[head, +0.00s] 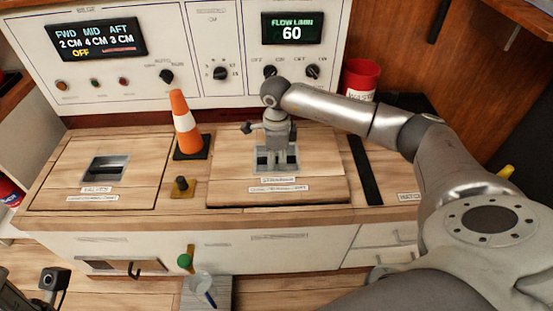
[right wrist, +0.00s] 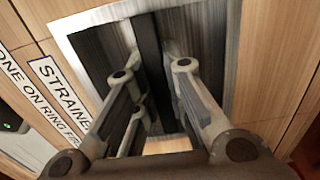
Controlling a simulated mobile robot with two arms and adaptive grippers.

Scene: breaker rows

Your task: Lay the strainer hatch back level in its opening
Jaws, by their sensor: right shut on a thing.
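The strainer hatch (head: 325,170) is a wooden panel with a white label at the right of the counter in the head view. Its front edge shows a thickness above the counter, and I cannot tell how far it is raised or tilted. My right gripper (head: 277,160) points down into the hatch's recessed metal pull. In the right wrist view, my right gripper (right wrist: 155,110) is shut on the dark ring bar (right wrist: 150,50) inside the metal recess (right wrist: 215,50). The opening under the hatch is hidden.
Another hatch (head: 135,165) lies farther left. A black strip (head: 365,170) is at the right. A red cup (head: 359,78) stands behind. The control panel (head: 200,30) rises at the back.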

